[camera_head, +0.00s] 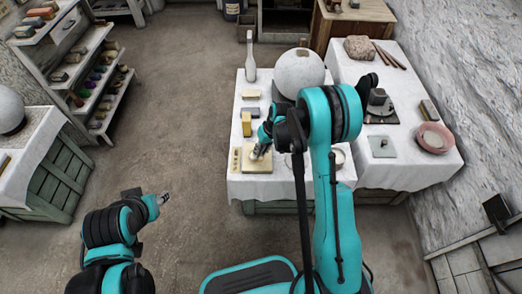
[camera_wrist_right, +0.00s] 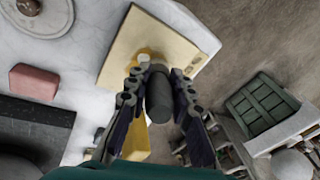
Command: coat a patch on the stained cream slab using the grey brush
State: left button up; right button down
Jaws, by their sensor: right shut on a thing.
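The cream slab (camera_head: 247,166) lies flat near the front left corner of the white-clothed table. In the right wrist view the slab (camera_wrist_right: 122,60) has small darker marks at its right end. My right gripper (camera_head: 258,150) is over the slab in the head view. In the right wrist view my right gripper (camera_wrist_right: 157,82) is shut on the grey brush (camera_wrist_right: 158,100), seen nearly end-on. The brush's far end points at the slab by a yellowish spot; whether it touches is unclear. My left gripper (camera_head: 163,198) is away from the table, over the floor, its fingers too small to judge.
A yellow block (camera_head: 246,124) stands just behind the slab, with a large plaster sphere (camera_head: 299,72) and a pale bottle (camera_head: 250,58) farther back. A second clothed table holds a pink bowl (camera_head: 434,138). A pink block (camera_wrist_right: 33,82) shows in the wrist view.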

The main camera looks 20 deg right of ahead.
jog(key=shift+f, duration=0.25)
jog(key=shift+s+a, duration=0.25)
jog(key=shift+s, duration=0.5)
jog(key=shift+w+d, duration=0.25)
jog(key=shift+w, duration=0.5)
jog(key=shift+w+d, duration=0.2)
jog(key=shift+w, duration=0.55)
jog(key=shift+s+a, duration=0.25)
jog(key=shift+s, duration=0.5)
jog(key=shift+s+a, duration=0.2)
jog(key=shift+s, duration=0.55)
